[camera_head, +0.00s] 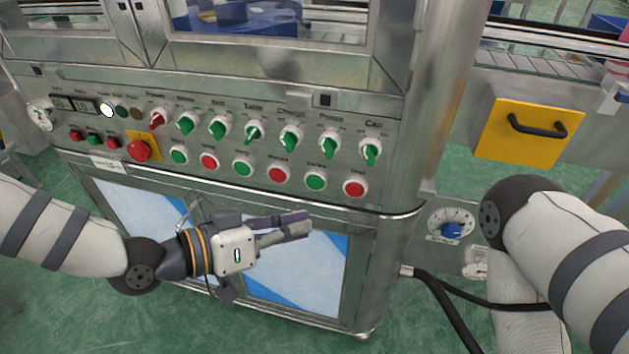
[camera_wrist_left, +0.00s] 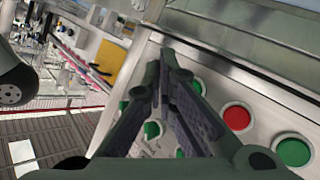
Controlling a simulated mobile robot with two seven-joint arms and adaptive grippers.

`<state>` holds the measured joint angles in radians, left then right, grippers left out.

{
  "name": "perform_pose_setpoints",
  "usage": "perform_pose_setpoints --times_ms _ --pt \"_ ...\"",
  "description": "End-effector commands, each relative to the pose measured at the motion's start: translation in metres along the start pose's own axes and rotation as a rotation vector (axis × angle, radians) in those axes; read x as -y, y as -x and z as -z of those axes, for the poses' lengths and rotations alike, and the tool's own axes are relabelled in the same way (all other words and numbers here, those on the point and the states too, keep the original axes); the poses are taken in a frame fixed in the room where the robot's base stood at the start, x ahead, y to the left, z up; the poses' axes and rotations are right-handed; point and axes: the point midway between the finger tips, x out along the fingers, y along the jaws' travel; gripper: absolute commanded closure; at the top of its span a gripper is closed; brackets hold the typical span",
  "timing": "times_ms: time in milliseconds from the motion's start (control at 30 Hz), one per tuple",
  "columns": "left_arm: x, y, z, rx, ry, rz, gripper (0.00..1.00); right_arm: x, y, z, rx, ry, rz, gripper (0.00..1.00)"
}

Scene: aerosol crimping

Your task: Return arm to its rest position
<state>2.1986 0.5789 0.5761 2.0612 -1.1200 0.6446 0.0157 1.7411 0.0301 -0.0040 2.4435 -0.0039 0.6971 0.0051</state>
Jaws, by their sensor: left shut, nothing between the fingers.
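My left arm comes in from the left in the head view. Its gripper (camera_head: 297,226) is shut and empty, held in front of the lower glass doors and below the button rows of the control panel (camera_head: 85,118). In the left wrist view the closed fingers (camera_wrist_left: 168,75) point toward the panel, with green and red buttons around them. I cannot tell whether they touch anything. My right arm shows at the right edge of the head view, bent downward. Its gripper is out of the picture.
The panel carries a red emergency button (camera_head: 139,150), rotary switches and several push buttons. A steel post (camera_head: 425,110) stands right of the panel. A yellow box with a black handle (camera_head: 525,133) and a blue knob (camera_head: 451,230) are farther right. Black cables (camera_head: 440,292) run near my right arm.

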Motion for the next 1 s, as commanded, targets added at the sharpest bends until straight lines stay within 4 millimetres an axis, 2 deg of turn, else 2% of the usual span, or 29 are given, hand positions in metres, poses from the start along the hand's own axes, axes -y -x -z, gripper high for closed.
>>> perform_pose_setpoints --times_ms 667,733,767,867,900,967,1000 --pt "0.0 0.0 0.0 0.0 0.0 0.0 1.0 0.0 0.0 0.0 0.001 0.0 0.0 1.0" --pt "-0.001 0.0 -0.006 0.016 0.016 0.004 1.0 0.0 0.002 0.001 -0.005 -0.004 0.002 1.0" --pt "-0.003 0.001 -0.016 0.039 0.039 0.01 1.0 0.0 0.004 0.002 -0.009 -0.003 0.002 1.0" --pt "-0.015 0.013 -0.079 0.192 0.189 0.072 1.0 0.001 0.015 0.005 -0.034 -0.003 0.003 1.0" --pt "-0.021 0.026 -0.114 0.28 0.267 0.118 1.0 0.001 0.021 0.008 -0.048 -0.003 0.003 1.0" --pt "-0.032 0.052 -0.167 0.42 0.377 0.204 1.0 0.001 0.03 0.011 -0.07 -0.004 0.004 1.0" --pt "-0.038 0.075 -0.199 0.512 0.441 0.27 1.0 0.001 0.035 0.013 -0.085 -0.004 0.005 1.0"
